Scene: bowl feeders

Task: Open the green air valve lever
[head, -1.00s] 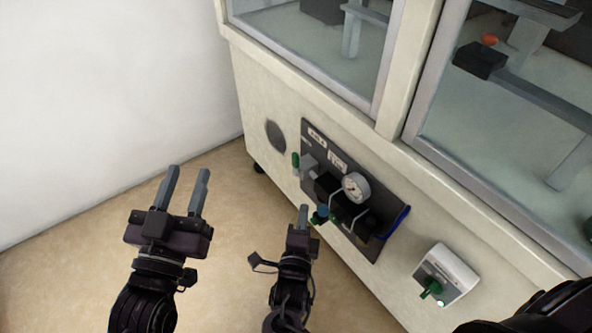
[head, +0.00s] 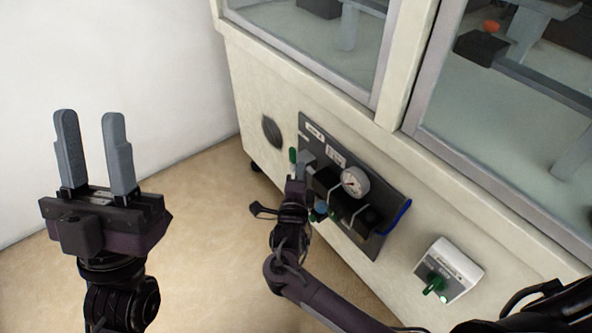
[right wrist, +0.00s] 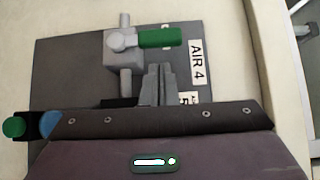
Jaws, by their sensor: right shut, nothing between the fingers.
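The green air valve lever (head: 293,155) stands upright on the left side of a grey valve body (head: 306,158) on the dark panel. In the right wrist view the lever (right wrist: 160,37) extends right from the pivot of the grey valve body (right wrist: 122,48), towards the AIR 4 label. My right gripper (head: 297,175) is just below the valve in the head view. In the right wrist view its fingers (right wrist: 157,68) are shut and empty, just below the lever with a small gap in the picture. My left gripper (head: 91,116) is open and empty, away from the panel.
A pressure gauge (head: 355,181) and dark regulator parts sit right of the valve. A blue knob (head: 321,207) is close to my right gripper. Floor at left is free.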

